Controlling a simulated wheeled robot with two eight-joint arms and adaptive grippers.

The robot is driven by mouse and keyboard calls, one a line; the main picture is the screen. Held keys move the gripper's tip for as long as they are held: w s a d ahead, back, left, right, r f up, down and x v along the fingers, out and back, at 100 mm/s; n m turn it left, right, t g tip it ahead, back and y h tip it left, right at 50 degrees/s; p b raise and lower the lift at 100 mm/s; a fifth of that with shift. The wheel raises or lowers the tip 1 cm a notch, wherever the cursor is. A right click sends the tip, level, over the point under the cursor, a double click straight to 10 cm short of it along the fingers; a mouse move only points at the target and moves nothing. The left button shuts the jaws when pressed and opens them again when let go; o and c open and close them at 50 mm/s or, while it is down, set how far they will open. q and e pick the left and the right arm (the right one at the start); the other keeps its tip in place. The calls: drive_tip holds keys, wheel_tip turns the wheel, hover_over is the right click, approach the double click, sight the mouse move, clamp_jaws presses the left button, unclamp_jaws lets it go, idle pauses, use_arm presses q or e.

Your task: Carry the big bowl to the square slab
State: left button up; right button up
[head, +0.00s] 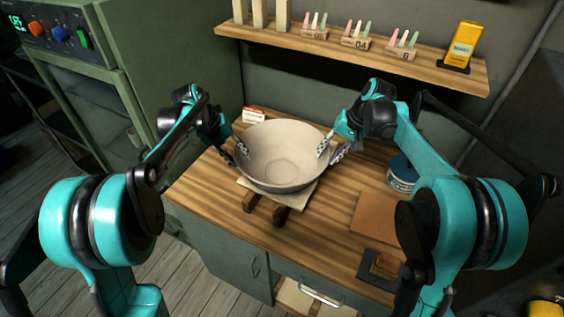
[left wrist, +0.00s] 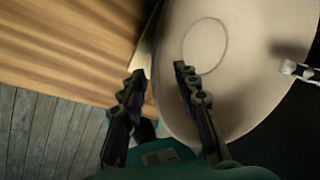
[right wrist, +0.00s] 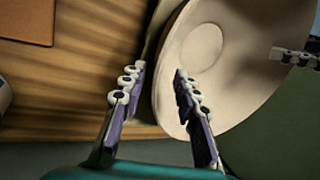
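The big bowl (head: 280,155) is wide, pale beige and upright, over a pale board (head: 308,192) on two dark wooden blocks. I cannot tell whether it touches the board. My left gripper (head: 235,153) is at its left rim and my right gripper (head: 331,150) at its right rim. Each has one finger inside the bowl and one outside, as the left wrist view (left wrist: 160,72) and right wrist view (right wrist: 159,72) show. Gaps show between fingers and wall, so both look open. The square slab (head: 373,217), flat and orange-brown, lies bare on the table, right of the bowl.
A blue-labelled tub (head: 402,174) stands behind the slab. A dark tray with a small wooden block (head: 384,265) lies in front of it. A small white and red card (head: 253,115) stands behind the bowl.

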use_arm(q)
drive_tip(key=shift+f, duration=0.15)
use_arm(e)
drive_tip(key=shift+a+f, duration=0.1)
drive_tip(key=shift+f, duration=0.05)
use_arm(q)
clamp_jaws()
use_arm(e)
clamp_jaws()
